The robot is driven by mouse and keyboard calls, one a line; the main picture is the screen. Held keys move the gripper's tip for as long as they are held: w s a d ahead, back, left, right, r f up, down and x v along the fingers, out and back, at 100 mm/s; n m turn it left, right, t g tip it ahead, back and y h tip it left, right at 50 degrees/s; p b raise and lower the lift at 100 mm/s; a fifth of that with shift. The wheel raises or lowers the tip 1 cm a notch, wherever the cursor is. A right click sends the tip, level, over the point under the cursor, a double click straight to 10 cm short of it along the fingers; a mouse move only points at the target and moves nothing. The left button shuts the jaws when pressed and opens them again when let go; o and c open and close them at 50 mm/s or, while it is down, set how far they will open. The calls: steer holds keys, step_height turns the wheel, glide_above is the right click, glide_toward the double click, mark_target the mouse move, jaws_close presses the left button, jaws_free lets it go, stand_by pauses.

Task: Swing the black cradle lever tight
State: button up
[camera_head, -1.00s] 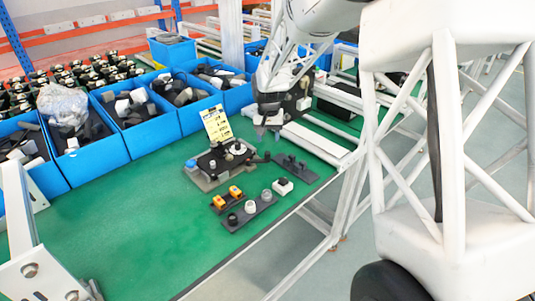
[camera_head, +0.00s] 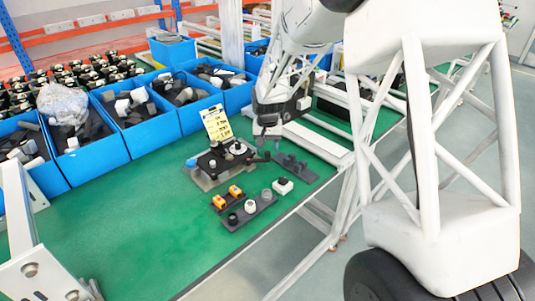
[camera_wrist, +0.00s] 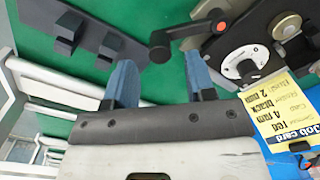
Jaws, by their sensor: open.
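The black cradle lever (camera_wrist: 190,35) shows in the wrist view, with a round knob at its left end and a red-marked end over the dark cradle plate (camera_wrist: 212,48). In the head view the lever (camera_head: 257,157) sticks out from the right side of the cradle (camera_head: 218,166). A white dial (camera_wrist: 243,66) sits on the cradle plate. My gripper (camera_wrist: 160,78) is open and empty, its two blue fingers apart. In the wrist view the lever's knob appears just ahead of the gap between the fingertips. In the head view my gripper (camera_head: 268,142) hangs close above the lever; contact cannot be told.
A yellow job card (camera_head: 217,123) stands behind the cradle. A dark pronged holder (camera_head: 295,168) lies to the right. Blue bins (camera_head: 100,148) line the back. The green table (camera_head: 130,235) is clear at front left.

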mark_target(267, 152)
steer(key=shift+f, duration=1.9)
steer(key=shift+c, duration=0.4)
jaws_close()
